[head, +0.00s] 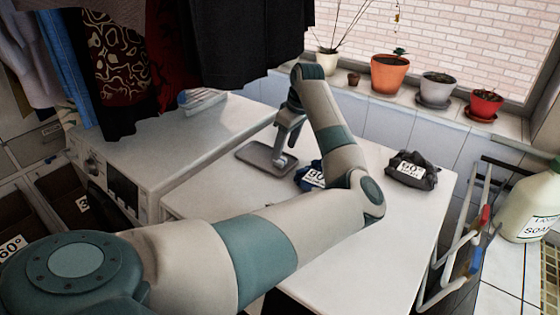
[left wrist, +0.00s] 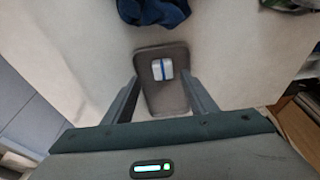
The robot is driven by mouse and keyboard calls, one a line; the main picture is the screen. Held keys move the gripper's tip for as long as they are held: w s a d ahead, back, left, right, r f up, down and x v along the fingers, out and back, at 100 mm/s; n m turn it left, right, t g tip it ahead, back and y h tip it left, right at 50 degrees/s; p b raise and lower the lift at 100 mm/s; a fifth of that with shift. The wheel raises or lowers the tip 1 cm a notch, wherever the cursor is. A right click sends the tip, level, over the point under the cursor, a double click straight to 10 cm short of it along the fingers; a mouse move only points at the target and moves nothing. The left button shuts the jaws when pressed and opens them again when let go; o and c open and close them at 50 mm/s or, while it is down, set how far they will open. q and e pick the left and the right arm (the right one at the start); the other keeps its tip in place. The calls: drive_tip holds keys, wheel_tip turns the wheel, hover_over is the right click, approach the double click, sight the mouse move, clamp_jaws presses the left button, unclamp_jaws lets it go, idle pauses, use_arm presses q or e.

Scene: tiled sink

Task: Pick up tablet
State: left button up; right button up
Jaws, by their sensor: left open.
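The tablet (left wrist: 162,69) is a small white block with a blue band. It sits on a dark grey tray (left wrist: 160,106), which lies on the white worktop and also shows in the head view (head: 252,156). My left gripper (head: 284,160) reaches down over the tray. In the left wrist view its open fingers (left wrist: 163,82) stand on either side of the tray, with the tablet between and just beyond the tips. Nothing is held between them. In the head view my gripper hides most of the tablet. My right gripper is not in view.
A dark blue cloth bundle (head: 307,177) lies close beside the tray, partly behind my arm. A dark grey bundle (head: 412,170) lies farther right. Clothes (head: 190,40) hang above at the left. Flowerpots (head: 390,73) line the sill. A soap bottle (head: 530,205) stands at right.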

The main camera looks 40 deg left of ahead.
sight(279, 164)
use_arm(q)
drive_tip(key=p+x, duration=0.1)
drive_tip(key=x, duration=0.2)
drive_tip(key=shift+s+p, duration=0.3)
drive_tip(key=shift+p, duration=0.05)
drive_tip(key=shift+a+f, duration=0.15)
drive_tip(key=shift+f, duration=0.5)
drive_tip(key=shift+c, duration=0.7)
drive_tip(key=c, duration=1)
